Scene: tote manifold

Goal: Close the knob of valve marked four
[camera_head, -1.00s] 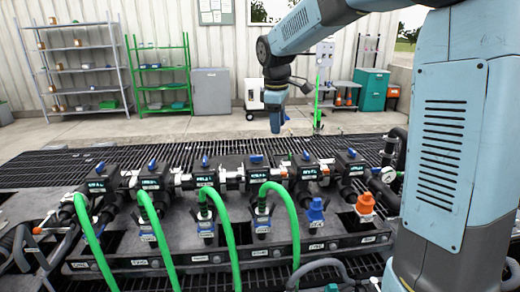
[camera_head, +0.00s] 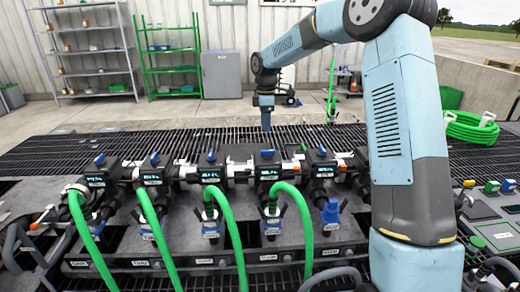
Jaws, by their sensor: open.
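A row of black valves with blue knobs runs across the manifold; their small labels are too blurred to read, so I cannot tell which is marked four. Counting from the left, the blue knobs are the first (camera_head: 100,160), second (camera_head: 154,158), third (camera_head: 211,155), fourth (camera_head: 267,153) and fifth (camera_head: 322,150). My gripper (camera_head: 266,125) is open and empty, pointing down behind and above the fourth knob in the picture, apart from it. My arm hides the right end of the row.
Green hoses (camera_head: 235,235) arch up from several lower ports in front of the valves. A blue plug (camera_head: 330,211) sits on the port at right. Dark grating (camera_head: 180,142) lies behind the row. A coiled green hose (camera_head: 472,128) is at far right.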

